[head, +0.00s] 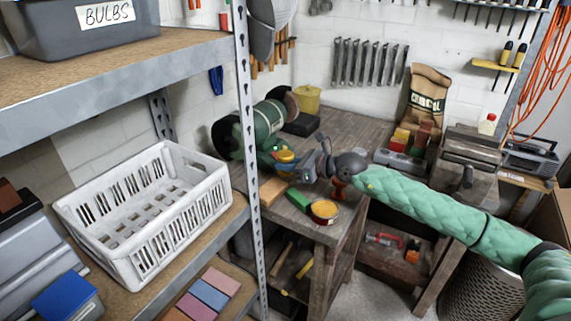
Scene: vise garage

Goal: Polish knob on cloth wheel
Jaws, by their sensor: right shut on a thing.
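A green bench machine (268,120) stands on the workbench, with a dark round wheel housing (228,139) at its left end and a brownish wheel (291,103) at its far right end. I cannot tell for sure which end carries the cloth wheel. My right gripper (296,162) reaches in from the right, in front of the machine. The grip itself is small and partly hidden. My left gripper is not in view.
A green block (299,199), a wooden block (272,191) and an open tin (324,210) lie at the bench's near edge, below my gripper. A metal shelf with a white crate (150,215) fills the left.

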